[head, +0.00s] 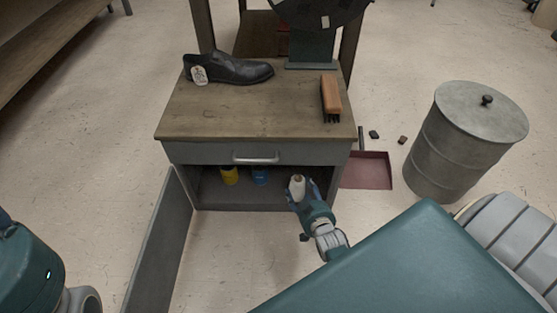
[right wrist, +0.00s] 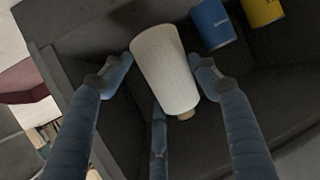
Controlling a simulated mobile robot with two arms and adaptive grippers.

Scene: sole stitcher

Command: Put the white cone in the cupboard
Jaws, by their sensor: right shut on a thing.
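The white cone (head: 297,186) is a tapered thread cone, held by my right gripper (head: 302,187) at the right side of the cupboard opening. In the right wrist view the white cone (right wrist: 166,70) lies between the fingers of my right gripper (right wrist: 160,78), which are closed around it. The cupboard (head: 205,185) is the open lower compartment of a grey bench, under a drawer. Whether the cone touches the cupboard floor cannot be told. Only part of my left arm shows at the left edge; its gripper is out of view.
A yellow can (head: 229,175) and a blue can (head: 260,176) stand inside, left of the cone. The open door (head: 160,240) swings out at the left. A black shoe (head: 228,69) and a brush (head: 331,97) lie on top. A red dustpan (head: 368,170) and metal drum (head: 462,140) stand right.

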